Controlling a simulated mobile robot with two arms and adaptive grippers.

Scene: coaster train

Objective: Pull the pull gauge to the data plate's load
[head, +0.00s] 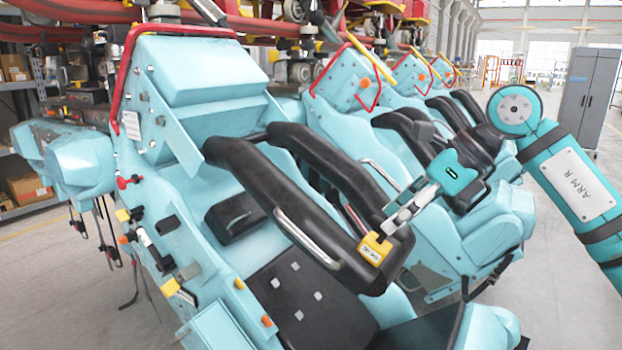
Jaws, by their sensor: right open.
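A small yellow box with a dark-lettered label (375,248) sits at the lower end of the black lap restraint (300,205) of the nearest seat. It looks like the pull gauge, but its reading is too small to make out. A small pale plate (131,125) on the teal seat's upper left side may be the data plate; its text is not legible. My right gripper (393,222) reaches in from the right. Its fingers are open just above the yellow box, close to the restraint's end; I cannot tell whether they touch it. My left gripper is not in view.
More teal seats (345,85) with black restraints stand in a row behind. Red knobs, yellow and orange fittings line the near seat's left edge. Shelving (20,130) stands at far left and a grey cabinet (590,90) at far right. The floor at right is clear.

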